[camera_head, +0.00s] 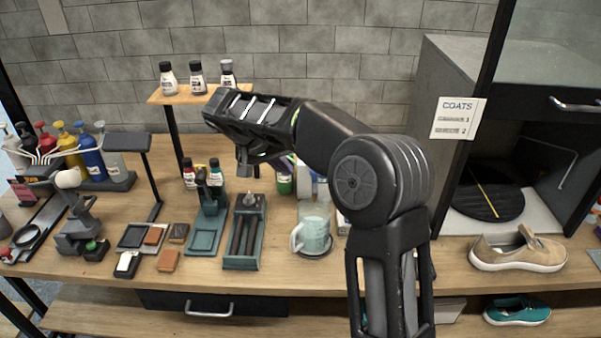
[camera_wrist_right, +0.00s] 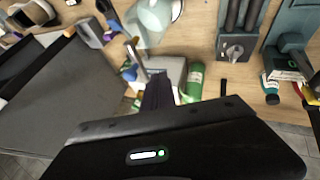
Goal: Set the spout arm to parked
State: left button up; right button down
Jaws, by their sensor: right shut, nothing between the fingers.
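A thin metallic arm with a brassy end (camera_wrist_right: 133,48), which looks like the spout arm, rises over a pale box (camera_wrist_right: 172,70) in the right wrist view. Its end lies close to the glass pitcher (camera_wrist_right: 148,22). My right gripper (camera_wrist_right: 158,88) is shut and empty, its dark fingers just over the box, beside the spout arm; I cannot tell if they touch. In the head view my right gripper (camera_head: 288,163) is mostly behind my own arm, which also hides most of the spout arm. The pitcher (camera_head: 314,232) stands in front. My left gripper is out of view.
A green bottle (camera_wrist_right: 195,80) stands beside the box. A roller unit (camera_head: 245,232) and a teal stand (camera_head: 207,236) are left of the pitcher. Small bottles stand on a raised shelf (camera_head: 185,97). A tan shoe (camera_head: 517,250) lies at the right.

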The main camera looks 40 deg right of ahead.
jog(key=d, duration=0.1)
jog(key=s+d, duration=0.1)
jog(key=s+d+p, duration=0.1)
jog(key=shift+d+f, duration=0.15)
jog(key=shift+d, duration=0.1)
